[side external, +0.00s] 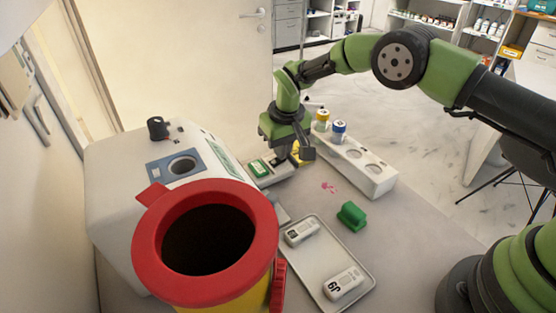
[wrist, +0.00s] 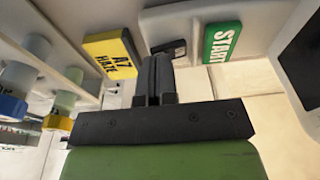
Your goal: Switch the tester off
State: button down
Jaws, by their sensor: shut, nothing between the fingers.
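A white housing (wrist: 205,18) fills the upper middle of the wrist view. It carries a green START pad (wrist: 221,42) and a small black switch (wrist: 176,46); I cannot tell the switch's position. In the side view the green pad (side external: 258,168) lies left of my gripper (side external: 297,161). My gripper (wrist: 154,62) is shut and empty, its fingertips close to the switch in the wrist view. I cannot tell if they touch it. A yellow block with black lettering (wrist: 112,50) is left of the switch. No label names the tester.
A large white machine (side external: 115,170) with a black knob (side external: 157,128) stands left. A red-rimmed bin (side external: 150,235) is in front. A white rack (side external: 372,178) with capped vials, a green block (side external: 352,216) and a tray (side external: 318,262) with two devices are right.

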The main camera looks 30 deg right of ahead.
jog(key=shift+f, duration=0.35)
jog(key=shift+r, duration=3.55)
